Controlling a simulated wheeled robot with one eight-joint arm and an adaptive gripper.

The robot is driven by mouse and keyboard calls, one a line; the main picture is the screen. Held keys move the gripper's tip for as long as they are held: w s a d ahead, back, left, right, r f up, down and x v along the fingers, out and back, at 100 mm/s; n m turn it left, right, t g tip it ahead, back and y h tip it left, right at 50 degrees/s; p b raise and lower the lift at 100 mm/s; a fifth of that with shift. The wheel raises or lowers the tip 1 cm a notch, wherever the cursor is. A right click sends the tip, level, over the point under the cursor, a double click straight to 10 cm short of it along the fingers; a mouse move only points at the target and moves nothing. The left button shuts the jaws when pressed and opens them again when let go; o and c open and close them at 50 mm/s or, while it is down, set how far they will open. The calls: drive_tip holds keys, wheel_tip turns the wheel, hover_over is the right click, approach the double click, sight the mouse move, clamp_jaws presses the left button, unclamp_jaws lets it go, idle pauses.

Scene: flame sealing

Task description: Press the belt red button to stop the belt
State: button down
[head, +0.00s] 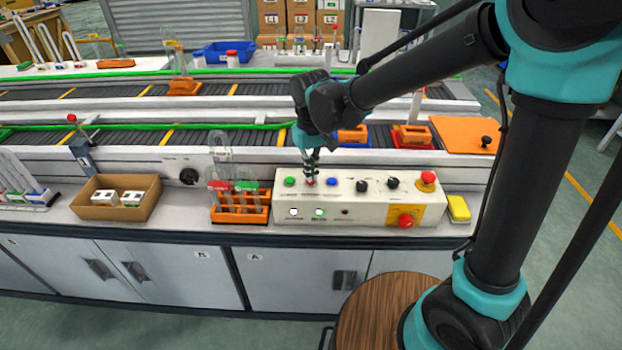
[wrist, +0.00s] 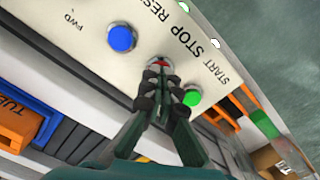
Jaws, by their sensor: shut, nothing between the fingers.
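The belt control box (head: 355,213) is a white panel at the front of the bench. Its red button (wrist: 160,62) sits by the word STOP, between a green button (wrist: 192,97) by START and a blue button (wrist: 122,37). My gripper (head: 311,180) points down at the box's top in the head view and hides most of the red button there. In the wrist view the closed fingertips (wrist: 160,77) are right at the red button and cover part of it. The fingers are empty. I cannot tell whether the button is pressed in.
A large red emergency button (head: 406,221) on a yellow plate and a red knob (head: 427,178) are at the box's right end. An orange tube rack (head: 240,214) stands close to its left. A cardboard tray (head: 115,210) is farther left. Belts (head: 130,137) run behind.

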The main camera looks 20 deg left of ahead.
drive_tip(key=shift+f, duration=0.1)
wheel_tip(320, 180, up, 8)
idle(0.9)
idle(0.6)
